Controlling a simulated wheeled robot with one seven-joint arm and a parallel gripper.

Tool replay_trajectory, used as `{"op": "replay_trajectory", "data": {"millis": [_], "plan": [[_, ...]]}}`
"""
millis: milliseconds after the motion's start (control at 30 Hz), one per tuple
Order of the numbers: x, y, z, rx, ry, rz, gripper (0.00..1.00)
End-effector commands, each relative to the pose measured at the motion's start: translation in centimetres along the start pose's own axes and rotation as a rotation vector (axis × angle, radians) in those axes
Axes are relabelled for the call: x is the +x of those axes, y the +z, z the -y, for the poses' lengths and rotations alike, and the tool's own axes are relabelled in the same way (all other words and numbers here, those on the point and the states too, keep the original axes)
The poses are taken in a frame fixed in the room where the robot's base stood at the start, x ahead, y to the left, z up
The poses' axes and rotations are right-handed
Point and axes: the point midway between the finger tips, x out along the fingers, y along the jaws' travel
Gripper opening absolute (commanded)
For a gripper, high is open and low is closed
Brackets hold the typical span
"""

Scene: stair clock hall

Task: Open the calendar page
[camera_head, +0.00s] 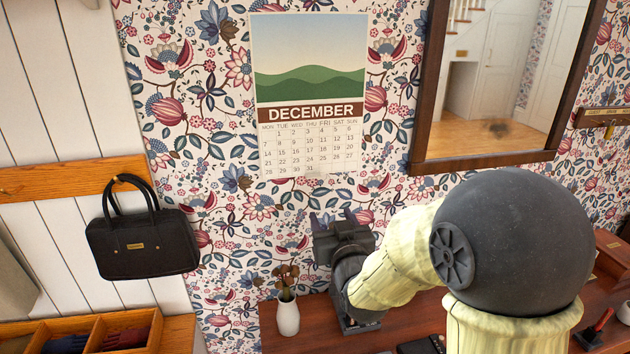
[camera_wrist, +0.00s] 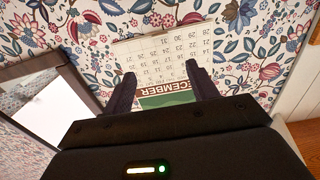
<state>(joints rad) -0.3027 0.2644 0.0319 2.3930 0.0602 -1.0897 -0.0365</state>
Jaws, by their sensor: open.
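A wall calendar (camera_head: 309,95) hangs on the floral wallpaper. Its upper part is a picture of green hills, with a brown DECEMBER band and a date grid below. My gripper (camera_head: 335,217) is below the calendar's lower edge and a little to its right, apart from it. In the wrist view the calendar (camera_wrist: 168,50) appears upside down, beyond and between the two dark fingers of my gripper (camera_wrist: 160,83). The fingers are spread with nothing between them. The hill picture is mostly hidden by my gripper in the wrist view.
A framed mirror (camera_head: 495,80) hangs right of the calendar. A black handbag (camera_head: 143,245) hangs from a wooden rail on the left. A white vase (camera_head: 287,314) with flowers stands on the wooden table (camera_head: 300,336) below my gripper. A wooden divided box (camera_head: 85,335) is at lower left.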

Motion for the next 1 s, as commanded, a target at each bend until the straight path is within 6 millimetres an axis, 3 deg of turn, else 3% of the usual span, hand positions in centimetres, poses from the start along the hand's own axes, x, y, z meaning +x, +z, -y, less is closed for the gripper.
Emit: {"op": "replay_trajectory", "data": {"millis": [267,1000], "plan": [[1.4,-0.1,0.0,0.0,0.0,0.002,0.58],[13.0,-0.2,0.0,0.0,0.0,0.003,0.58]]}}
